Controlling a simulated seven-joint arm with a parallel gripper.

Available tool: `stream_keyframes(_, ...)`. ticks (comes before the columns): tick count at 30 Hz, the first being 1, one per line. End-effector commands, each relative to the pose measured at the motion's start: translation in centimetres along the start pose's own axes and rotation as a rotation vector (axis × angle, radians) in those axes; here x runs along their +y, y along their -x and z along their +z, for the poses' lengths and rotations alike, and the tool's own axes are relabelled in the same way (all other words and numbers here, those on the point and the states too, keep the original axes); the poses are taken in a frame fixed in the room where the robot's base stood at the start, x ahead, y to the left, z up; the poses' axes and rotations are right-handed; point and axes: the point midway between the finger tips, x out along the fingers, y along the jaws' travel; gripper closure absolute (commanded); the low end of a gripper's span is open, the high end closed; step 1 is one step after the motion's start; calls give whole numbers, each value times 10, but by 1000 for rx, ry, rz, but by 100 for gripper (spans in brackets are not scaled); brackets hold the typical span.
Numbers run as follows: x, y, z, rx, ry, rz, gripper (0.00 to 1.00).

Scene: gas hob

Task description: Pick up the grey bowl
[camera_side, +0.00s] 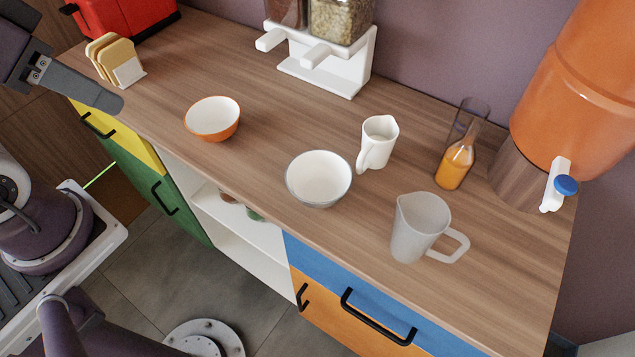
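The grey bowl (318,179) sits upright on the wooden counter, near its front edge and about the middle of the picture. It has a grey outside and rim and a white, empty-looking inside. My gripper (118,104) is at the upper left, over the front left part of the counter, well apart from the bowl. Only one dark finger shows clearly, so its opening cannot be judged. An orange bowl with a white inside (212,118) stands between my gripper and the grey bowl.
A white jug (378,143) stands close right of the grey bowl. A grey pitcher (421,227), a carafe of orange liquid (456,163) and an orange dispenser (580,95) are farther right. A cereal dispenser (325,60) stands behind. Sliced bread in a holder (116,60) is near my gripper.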

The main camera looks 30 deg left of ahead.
Motion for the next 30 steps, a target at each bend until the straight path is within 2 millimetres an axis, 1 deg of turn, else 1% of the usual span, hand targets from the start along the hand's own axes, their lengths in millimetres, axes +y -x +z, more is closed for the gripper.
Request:
stream_keyframes(7,0,0,0,0,0,0,64)
stream_keyframes(9,0,0,0,0,0,0,56)
stream_keyframes(16,0,0,0,0,0,0,56)
stream_keyframes(18,5,-2,0,-24,19,19,56)
stream_keyframes(20,20,-9,1,-103,85,81,56)
stream_keyframes(23,69,-23,-2,-352,328,257,56)
stream_keyframes(24,91,-29,-9,-474,465,330,56)
stream_keyframes(26,121,-41,-24,-650,687,420,56)
stream_keyframes(27,137,-51,-38,-760,844,466,56)
stream_keyframes(28,147,-61,-49,-839,968,491,56)
stream_keyframes(29,155,-73,-61,-912,1095,512,56)
stream_keyframes(30,163,-93,-77,-1002,1269,528,56)
